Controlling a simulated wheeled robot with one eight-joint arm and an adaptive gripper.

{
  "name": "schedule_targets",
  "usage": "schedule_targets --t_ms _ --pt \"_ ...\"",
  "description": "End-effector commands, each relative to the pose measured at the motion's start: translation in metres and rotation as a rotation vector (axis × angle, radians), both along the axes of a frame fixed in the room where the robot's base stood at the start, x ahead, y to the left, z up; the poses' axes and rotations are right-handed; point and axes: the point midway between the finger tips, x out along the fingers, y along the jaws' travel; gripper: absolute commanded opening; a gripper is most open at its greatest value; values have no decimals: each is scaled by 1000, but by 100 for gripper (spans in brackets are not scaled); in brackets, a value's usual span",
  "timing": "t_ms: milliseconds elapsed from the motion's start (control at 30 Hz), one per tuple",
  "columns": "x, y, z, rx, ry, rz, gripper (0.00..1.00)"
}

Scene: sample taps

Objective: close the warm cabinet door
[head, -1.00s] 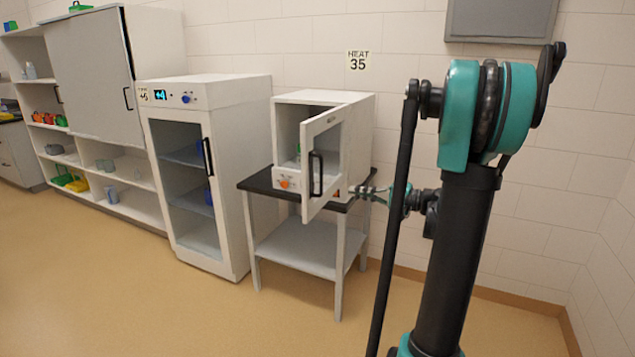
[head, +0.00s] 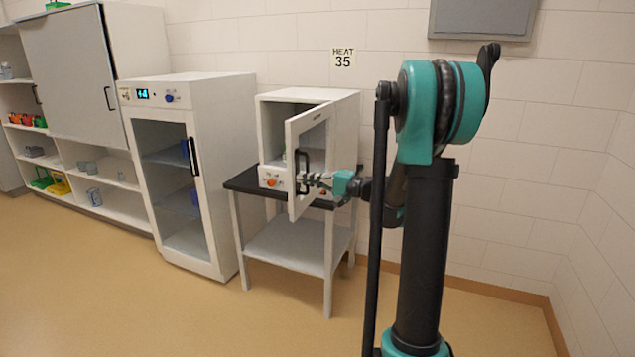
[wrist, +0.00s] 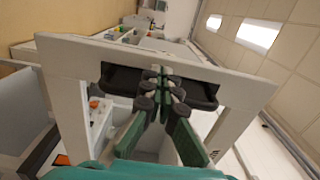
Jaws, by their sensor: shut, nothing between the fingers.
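The warm cabinet (head: 347,128) is a small white box on a stand below a "HEAT 35" sign. Its white-framed glass door (head: 299,208) stands open, swung out toward the front; the door frame (wrist: 75,55) fills much of the wrist view. A black bar handle (wrist: 122,80) is on the door. My gripper (head: 314,180) is shut and empty at the door, overlapping the handle in the head view. In the wrist view my gripper's fingertips (wrist: 163,75) lie over the middle of the handle and hide part of it. I cannot tell whether they touch it.
A black-topped stand (head: 240,183) holds the cabinet. A taller white glass-door cabinet (head: 215,120) stands to its left, then open shelving (head: 125,205) with small items. The floor (head: 190,315) in front is clear. A grey wall box (head: 482,18) hangs at upper right.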

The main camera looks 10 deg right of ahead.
Motion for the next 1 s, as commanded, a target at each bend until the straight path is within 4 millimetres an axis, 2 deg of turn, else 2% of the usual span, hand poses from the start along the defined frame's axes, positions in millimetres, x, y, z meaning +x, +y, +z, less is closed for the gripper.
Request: schedule_targets --t_ms 533,667,867,1000 --pt "3 7 0 0 0 -2 0" --pt "6 14 0 0 0 -19 0" --pt "19 42 0 0 0 -90 0" --pt "36 72 0 0 0 -174 0"
